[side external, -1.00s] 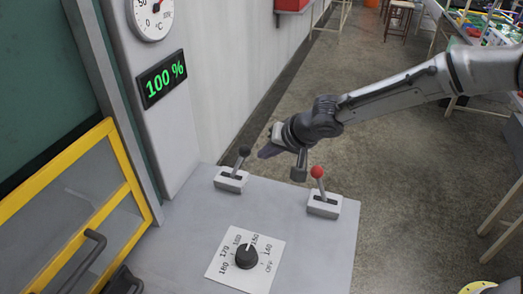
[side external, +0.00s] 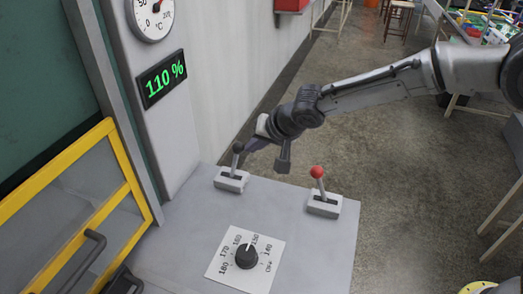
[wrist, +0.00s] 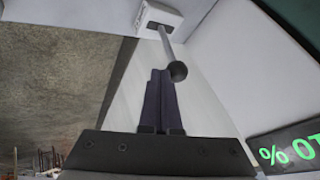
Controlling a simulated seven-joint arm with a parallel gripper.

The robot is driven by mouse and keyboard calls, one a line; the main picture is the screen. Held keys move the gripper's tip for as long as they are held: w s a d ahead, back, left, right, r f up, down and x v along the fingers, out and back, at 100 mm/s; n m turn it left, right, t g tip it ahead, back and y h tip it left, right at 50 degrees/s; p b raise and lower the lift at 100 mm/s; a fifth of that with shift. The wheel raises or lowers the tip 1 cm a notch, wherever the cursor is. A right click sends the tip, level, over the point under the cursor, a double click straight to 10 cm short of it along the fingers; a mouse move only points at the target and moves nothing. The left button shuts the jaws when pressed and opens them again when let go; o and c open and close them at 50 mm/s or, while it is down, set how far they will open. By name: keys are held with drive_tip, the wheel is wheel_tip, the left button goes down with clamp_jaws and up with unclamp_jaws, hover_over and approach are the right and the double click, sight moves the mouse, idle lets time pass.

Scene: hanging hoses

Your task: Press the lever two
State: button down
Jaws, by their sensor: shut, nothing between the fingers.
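Two levers stand on the grey panel top (side external: 285,215). The left one, the black-knobbed lever (side external: 235,161), rises from a white base. The right one, the red-knobbed lever (side external: 319,185), stands tilted in its own white base. I cannot read which is numbered two. My gripper (side external: 250,147) is shut and empty, with its fingertips right at the black knob. In the wrist view, the closed fingers (wrist: 161,82) point towards the black-knobbed lever (wrist: 168,48), its knob just beside the tips. I cannot tell for sure whether they touch.
A green digital display (side external: 162,79) on the wall reads 110 %. A round gauge (side external: 151,17) sits above it. A black dial (side external: 246,256) on a white scale is at the panel's front. A yellow-framed door (side external: 75,215) stands at left. The space above the panel's right side is clear.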

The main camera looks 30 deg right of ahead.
drive_tip(key=w+a+r, duration=0.1)
drive_tip(key=w+a, duration=0.5)
drive_tip(key=shift+w+a, duration=0.35)
drive_tip(key=shift+f, duration=0.1)
idle(0.4)
drive_tip(key=shift+s, duration=0.1)
wheel_tip(320, 180, up, 13)
drive_tip(key=s, duration=0.2)
drive_tip(key=shift+s+f, duration=0.15)
drive_tip(key=shift+s, duration=0.2)
idle(0.4)
